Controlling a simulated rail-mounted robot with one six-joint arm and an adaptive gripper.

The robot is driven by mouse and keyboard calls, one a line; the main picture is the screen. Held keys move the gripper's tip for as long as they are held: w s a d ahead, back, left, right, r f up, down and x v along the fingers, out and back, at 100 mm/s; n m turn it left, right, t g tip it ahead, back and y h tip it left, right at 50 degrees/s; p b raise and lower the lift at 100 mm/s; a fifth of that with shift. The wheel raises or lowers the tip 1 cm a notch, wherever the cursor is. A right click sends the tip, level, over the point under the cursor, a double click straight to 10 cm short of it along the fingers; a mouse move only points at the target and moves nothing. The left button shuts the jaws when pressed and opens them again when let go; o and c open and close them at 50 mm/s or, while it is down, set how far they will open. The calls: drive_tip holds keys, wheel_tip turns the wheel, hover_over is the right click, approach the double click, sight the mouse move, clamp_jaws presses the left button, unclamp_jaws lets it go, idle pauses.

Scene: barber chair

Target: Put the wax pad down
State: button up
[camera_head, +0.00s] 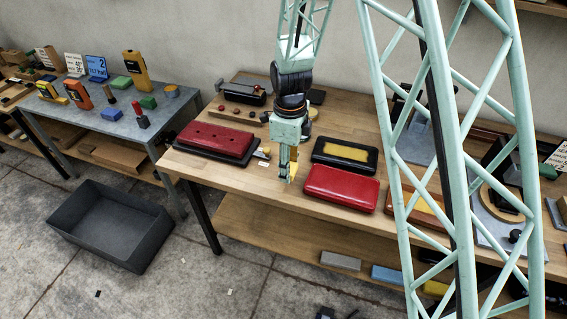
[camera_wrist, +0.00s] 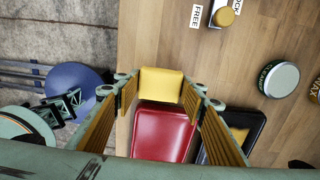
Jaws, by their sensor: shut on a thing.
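My gripper (camera_head: 289,172) is shut on the yellow wax pad (camera_wrist: 161,85), which sits between the two fingers in the wrist view. In the head view the wax pad (camera_head: 294,169) shows only partly behind the fingers, just above the workbench's front part. I cannot tell whether it touches the wood. A red cushion (camera_head: 341,188) lies just right of the gripper; it also shows below the pad in the wrist view (camera_wrist: 163,137). A black-framed piece with a yellow middle (camera_head: 346,153) lies behind that cushion.
A red pad on a black base (camera_head: 215,139) lies left of the gripper on the workbench (camera_head: 258,192). In the wrist view a cleaner tin (camera_wrist: 279,79) and a FREE label (camera_wrist: 196,16) lie on the wood. A dark bin (camera_head: 108,226) stands on the floor.

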drive_tip(key=shift+w+a+f, duration=0.1)
drive_tip(key=shift+w+a, duration=0.15)
drive_tip(key=shift+w, duration=0.6)
drive_tip(key=shift+w+a+f, duration=0.1)
drive_tip(key=shift+w+a, duration=0.15)
drive_tip(key=shift+w, duration=0.6)
drive_tip(key=shift+w+a+f, duration=0.1)
drive_tip(key=shift+w+a, duration=0.15)
drive_tip(key=shift+w, duration=0.6)
drive_tip(key=shift+w+a+f, duration=0.1)
drive_tip(key=shift+w+a, duration=0.05)
drive_tip(key=shift+w, duration=0.25)
drive_tip(key=shift+f, duration=1.65)
drive_tip(key=shift+f, duration=0.1)
drive_tip(key=o, duration=0.9)
drive_tip(key=shift+r, duration=0.2)
drive_tip(key=shift+r+p, duration=0.3)
drive_tip(key=shift+r, duration=5.65)
